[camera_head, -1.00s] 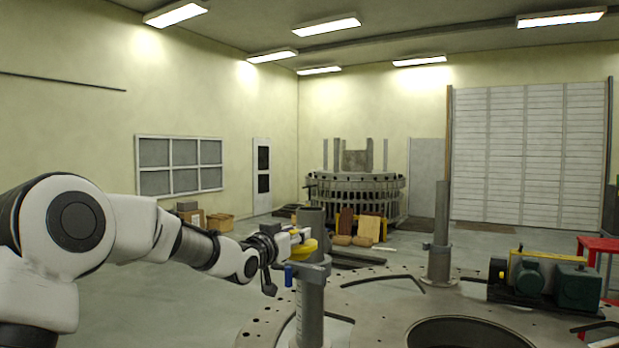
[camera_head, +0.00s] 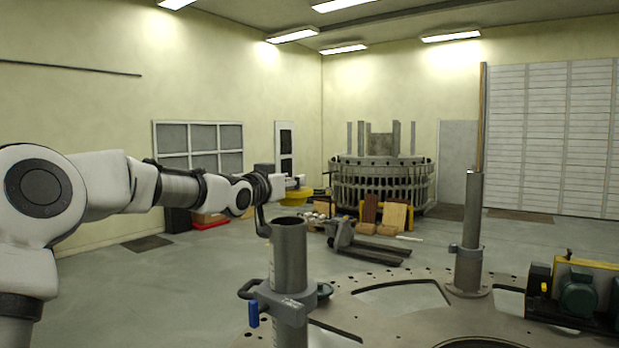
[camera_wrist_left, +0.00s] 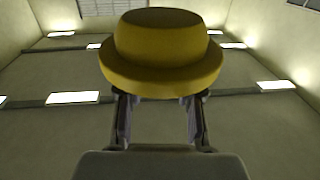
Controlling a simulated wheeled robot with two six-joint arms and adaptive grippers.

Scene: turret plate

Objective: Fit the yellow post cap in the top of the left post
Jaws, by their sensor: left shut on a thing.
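My left gripper (camera_head: 291,182) is shut on the yellow post cap (camera_head: 297,195). In the left wrist view the cap (camera_wrist_left: 163,50) sits between both fingertips, with its wide brim and narrower round crown showing. In the head view the gripper and cap are above and just beyond the open top of the left post (camera_head: 289,254), apart from it. The post is an upright grey tube with a dark hollow mouth. A clamp collar with a blue handle sits around it lower down. My right gripper is not in view.
A second upright post (camera_head: 467,232) stands on the round turret plate (camera_head: 386,333) to the right. A green and yellow motor unit (camera_head: 577,291) is at the far right. A pallet jack (camera_head: 362,246) and boards stand on the floor behind. Open floor lies left of the post.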

